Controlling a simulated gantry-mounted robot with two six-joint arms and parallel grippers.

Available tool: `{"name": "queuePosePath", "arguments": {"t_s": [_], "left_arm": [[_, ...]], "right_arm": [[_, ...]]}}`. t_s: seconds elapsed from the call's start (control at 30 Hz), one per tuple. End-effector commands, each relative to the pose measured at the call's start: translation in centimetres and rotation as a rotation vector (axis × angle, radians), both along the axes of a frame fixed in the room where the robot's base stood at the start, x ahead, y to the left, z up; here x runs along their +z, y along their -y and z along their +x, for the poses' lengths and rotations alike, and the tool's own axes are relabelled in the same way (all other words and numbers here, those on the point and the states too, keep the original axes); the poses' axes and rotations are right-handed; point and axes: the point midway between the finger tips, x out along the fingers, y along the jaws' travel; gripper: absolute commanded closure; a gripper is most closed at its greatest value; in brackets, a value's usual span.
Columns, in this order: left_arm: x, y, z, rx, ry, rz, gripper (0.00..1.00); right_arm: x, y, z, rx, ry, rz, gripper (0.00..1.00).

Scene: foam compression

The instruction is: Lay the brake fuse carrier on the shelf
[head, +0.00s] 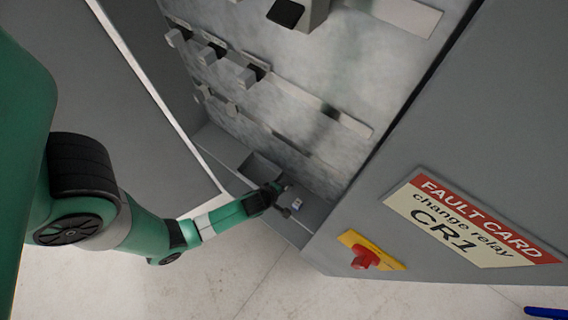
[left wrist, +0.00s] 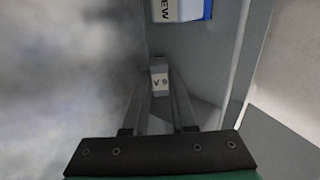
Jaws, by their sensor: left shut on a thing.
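My left gripper (head: 284,192) reaches low into the open grey cabinet, close above the shelf (head: 312,212) at its bottom. In the left wrist view its two fingers (left wrist: 160,92) are shut on a small grey block with a white lettered label, the brake fuse carrier (left wrist: 159,68). The fingers cover its sides. In the head view the carrier is too small and dark to make out clearly, and I cannot tell whether it touches the shelf. My right gripper is in neither view.
A white and blue box marked NEW (left wrist: 180,9) lies just beyond the carrier; it looks tiny in the head view (head: 296,205). The back panel (head: 300,125) carries rails and several grey modules (head: 212,53). A door with a fault card (head: 470,218) and red switch (head: 366,257) stands right.

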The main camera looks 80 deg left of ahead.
Motion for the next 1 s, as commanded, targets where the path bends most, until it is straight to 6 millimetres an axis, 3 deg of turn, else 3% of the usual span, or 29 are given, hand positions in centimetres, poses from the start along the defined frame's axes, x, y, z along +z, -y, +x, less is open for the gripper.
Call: {"name": "queuePosePath", "arguments": {"t_s": [0.2, 0.23, 0.43, 0.77, 1.0], "left_arm": [[0.0, 0.0, 0.0, 0.0, 0.001, 0.001, 1.0], [0.0, 0.0, 0.0, 0.0, 0.001, 0.001, 0.74], [0.0, 0.0, 0.0, 0.0, 0.001, 0.001, 0.4], [0.4, 0.2, -0.2, -0.001, 0.001, 0.001, 0.4], [3.9, 1.9, -2.4, -0.004, 0.0, 0.0, 0.4]], "right_arm": [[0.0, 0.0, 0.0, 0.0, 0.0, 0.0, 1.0], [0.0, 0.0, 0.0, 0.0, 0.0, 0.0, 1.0], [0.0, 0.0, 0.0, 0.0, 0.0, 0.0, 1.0], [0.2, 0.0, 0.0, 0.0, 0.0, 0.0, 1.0], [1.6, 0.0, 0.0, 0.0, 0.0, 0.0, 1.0]]}}
